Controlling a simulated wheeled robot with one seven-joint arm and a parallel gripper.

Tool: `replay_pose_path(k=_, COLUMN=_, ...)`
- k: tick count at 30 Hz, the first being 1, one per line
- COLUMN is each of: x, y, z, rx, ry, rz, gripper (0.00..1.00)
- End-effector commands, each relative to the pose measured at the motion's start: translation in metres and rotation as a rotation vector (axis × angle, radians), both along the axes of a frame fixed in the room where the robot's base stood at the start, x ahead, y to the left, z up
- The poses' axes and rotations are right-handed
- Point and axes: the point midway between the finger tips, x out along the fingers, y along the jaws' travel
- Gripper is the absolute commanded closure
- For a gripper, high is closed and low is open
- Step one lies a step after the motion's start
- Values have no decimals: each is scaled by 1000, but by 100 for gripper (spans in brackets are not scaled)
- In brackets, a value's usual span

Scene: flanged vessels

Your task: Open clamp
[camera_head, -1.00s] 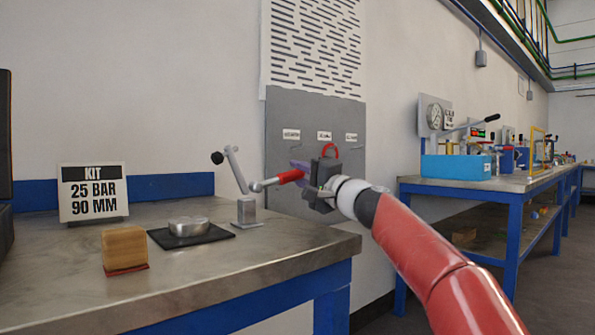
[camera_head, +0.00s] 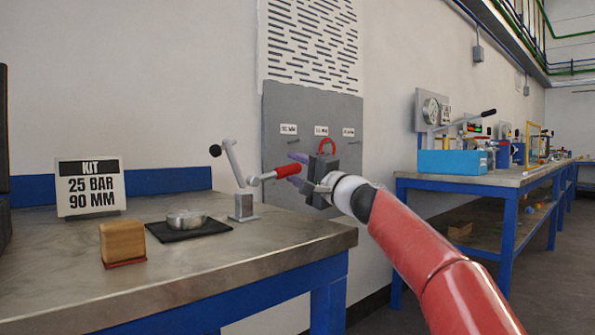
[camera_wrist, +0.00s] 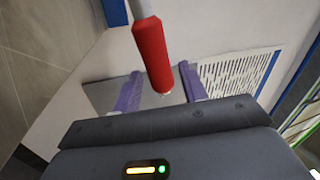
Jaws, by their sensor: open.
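The clamp (camera_head: 243,200) stands on a small grey block at the right end of the metal bench. Its lever has a red handle (camera_head: 287,170) that points right, and another arm with a black knob rises up and left. In the wrist view the red handle (camera_wrist: 152,55) reaches down from the top between the two purple fingers. My gripper (camera_head: 296,171) is at the handle's end, its purple fingers apart around it. The wrist view shows the gripper (camera_wrist: 160,92) open, with a gap between the handle and each finger.
A silver disc (camera_head: 187,219) lies on a black mat, with a wooden block (camera_head: 122,242) to its left. A kit sign (camera_head: 90,187) stands behind. A grey panel (camera_head: 285,110) with labels and a red hook is on the wall behind my gripper. A second bench (camera_head: 470,182) is at right.

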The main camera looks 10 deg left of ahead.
Motion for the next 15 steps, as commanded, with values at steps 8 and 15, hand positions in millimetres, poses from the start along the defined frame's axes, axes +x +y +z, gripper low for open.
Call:
replay_pose_path(k=8, x=-19, y=-26, z=-10, rx=-2, ry=0, rz=-4, gripper=57)
replay_pose_path(k=15, x=-39, y=-51, z=-17, rx=-2, ry=2, rz=-2, gripper=57)
